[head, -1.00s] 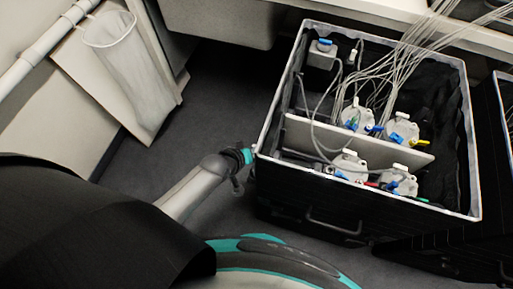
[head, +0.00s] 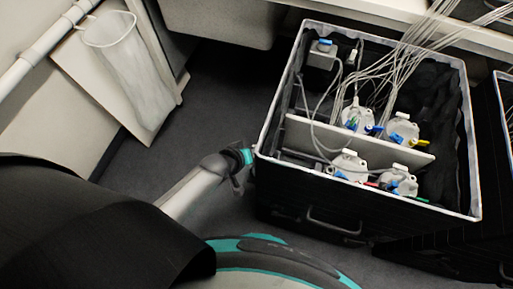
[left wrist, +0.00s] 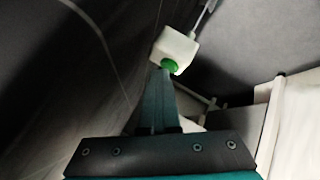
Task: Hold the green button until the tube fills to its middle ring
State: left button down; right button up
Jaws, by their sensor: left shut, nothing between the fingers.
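In the left wrist view a small white box (left wrist: 177,45) carries a round green button (left wrist: 170,66) on its near face. My left gripper (left wrist: 164,74) is shut and empty, with its fingertips right at the green button. I cannot tell whether they press it in. In the head view my left gripper (head: 247,156) is at the left side of the open crate, near its rim. The button cannot be made out there. Several thin clear tubes (head: 403,62) run up out of the crate, but no middle ring or fill level can be made out. My right gripper is not in view.
The black crate (head: 470,135) with a pale rim holds several white-capped vessels (head: 350,165) and a white divider (head: 300,132). Another black case (head: 500,130) stands at the right. A white mesh bag (head: 125,70) hangs at the upper left. Dark floor (head: 205,100) is clear between.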

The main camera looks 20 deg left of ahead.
pick_arm(q)
jog(key=shift+f, duration=0.1)
dwell(1.0)
dwell(1.0)
dwell(0.9)
jog(key=shift+r+p, duration=0.9)
jog(key=shift+p, duration=0.05)
jog(key=shift+r, duration=0.1)
